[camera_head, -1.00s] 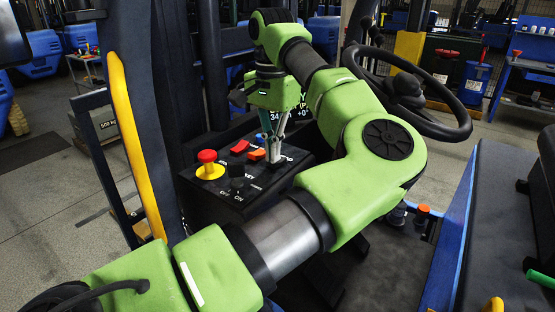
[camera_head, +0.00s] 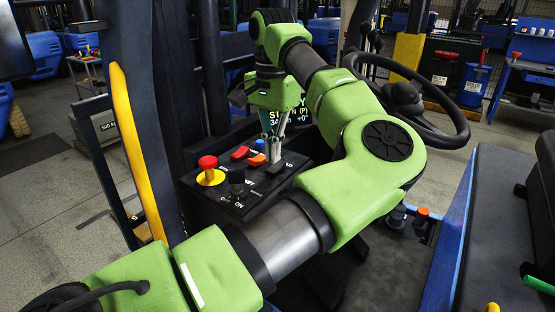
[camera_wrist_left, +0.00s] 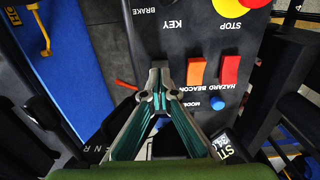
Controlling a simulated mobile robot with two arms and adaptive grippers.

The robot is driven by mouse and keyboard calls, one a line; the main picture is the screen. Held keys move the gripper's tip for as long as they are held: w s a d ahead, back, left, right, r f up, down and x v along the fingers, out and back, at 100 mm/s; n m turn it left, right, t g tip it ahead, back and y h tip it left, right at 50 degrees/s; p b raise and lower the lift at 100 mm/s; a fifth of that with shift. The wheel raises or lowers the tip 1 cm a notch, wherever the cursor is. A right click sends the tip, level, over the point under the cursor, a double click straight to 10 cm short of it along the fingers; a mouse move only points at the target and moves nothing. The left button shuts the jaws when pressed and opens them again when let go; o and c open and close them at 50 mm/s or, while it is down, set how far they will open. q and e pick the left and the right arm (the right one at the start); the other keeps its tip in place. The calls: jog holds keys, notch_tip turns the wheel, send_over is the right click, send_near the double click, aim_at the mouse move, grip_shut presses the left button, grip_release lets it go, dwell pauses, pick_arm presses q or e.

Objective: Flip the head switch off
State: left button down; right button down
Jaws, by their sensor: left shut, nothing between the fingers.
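A dark control panel (camera_head: 215,200) carries several controls. It also shows in the left wrist view (camera_wrist_left: 165,45), with labels such as KEY, BRAKE, STOP, HAZARD, BEACON and MODE. I cannot read a label for the head switch, and the spot under my fingers is partly hidden. My left gripper (camera_head: 275,164) points down at the panel's right part, beside the orange rocker switch (camera_head: 257,160). In the left wrist view its fingertips (camera_wrist_left: 160,78) are together and empty, close to the panel; whether they touch a control I cannot tell. My right gripper is not in view.
A red stop button on a yellow base (camera_head: 209,175), a red rocker switch (camera_head: 239,153), a blue button (camera_head: 260,144) and a black key switch (camera_head: 237,182) crowd the panel. A steering wheel (camera_head: 455,130) is to the right. A yellow-striped post (camera_head: 130,140) stands left.

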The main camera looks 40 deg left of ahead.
aim_at(273, 170)
pick_arm(q)
jog(key=shift+r+p, duration=1.7)
jog(key=shift+r, duration=0.7)
jog(key=shift+s, duration=0.1)
jog(key=shift+f, duration=0.1)
